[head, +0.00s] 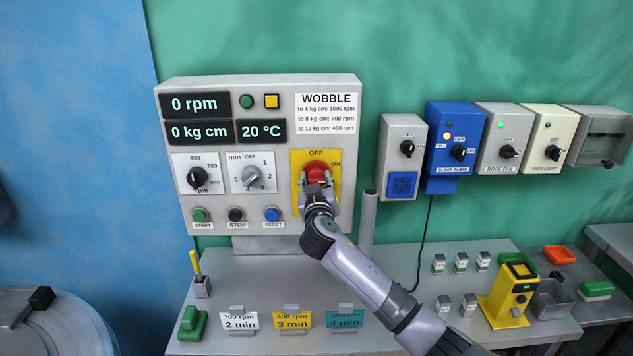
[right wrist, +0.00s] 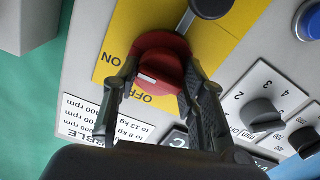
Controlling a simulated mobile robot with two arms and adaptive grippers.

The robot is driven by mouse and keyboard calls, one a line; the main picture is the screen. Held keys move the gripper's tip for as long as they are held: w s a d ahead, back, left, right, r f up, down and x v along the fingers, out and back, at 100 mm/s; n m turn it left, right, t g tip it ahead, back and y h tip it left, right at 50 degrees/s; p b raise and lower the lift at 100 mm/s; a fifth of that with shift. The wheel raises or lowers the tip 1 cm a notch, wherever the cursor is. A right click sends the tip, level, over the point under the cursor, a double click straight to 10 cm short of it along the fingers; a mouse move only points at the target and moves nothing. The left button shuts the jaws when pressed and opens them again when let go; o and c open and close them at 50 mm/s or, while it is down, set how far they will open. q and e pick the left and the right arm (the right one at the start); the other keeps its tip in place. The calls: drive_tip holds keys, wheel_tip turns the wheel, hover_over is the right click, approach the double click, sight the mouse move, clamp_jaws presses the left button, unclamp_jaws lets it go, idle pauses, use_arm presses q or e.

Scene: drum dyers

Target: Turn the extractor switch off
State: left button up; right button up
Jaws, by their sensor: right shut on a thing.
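The red rotary switch (head: 316,168) sits on a yellow plate (head: 336,200) at the right of the grey control panel. OFF is printed above it and ON to its right. In the right wrist view the same red switch (right wrist: 158,62) shows between the fingers, with its white mark on the side nearer the OFF print. My right gripper (head: 317,184) comes from below and is shut on the red switch; its fingers (right wrist: 160,78) lie on both sides of it. The gripper hides the switch's lower part in the head view. My left gripper is not in view.
The panel's displays (head: 195,105) read 0 rpm, 0 kg cm and 20 °C. Two smaller knobs (head: 252,178) and a row of buttons (head: 237,214) lie left of the switch. Wall boxes, including the blue sump pump (head: 437,175), stand to the right. A grey post (head: 367,216) is close beside my arm.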

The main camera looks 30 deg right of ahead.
drive_tip(key=shift+c, duration=0.6)
drive_tip(key=n, duration=0.4)
drive_tip(key=n+p, duration=0.1)
drive_tip(key=n, duration=0.3)
drive_tip(key=shift+n+p, duration=0.3)
drive_tip(key=shift+p, duration=0.05)
drive_tip(key=n+p, duration=0.2)
drive_tip(key=n, duration=0.3)
drive_tip(key=shift+n+p, duration=0.95)
drive_tip(key=shift+n, duration=1.15)
drive_tip(key=shift+f, duration=0.1)
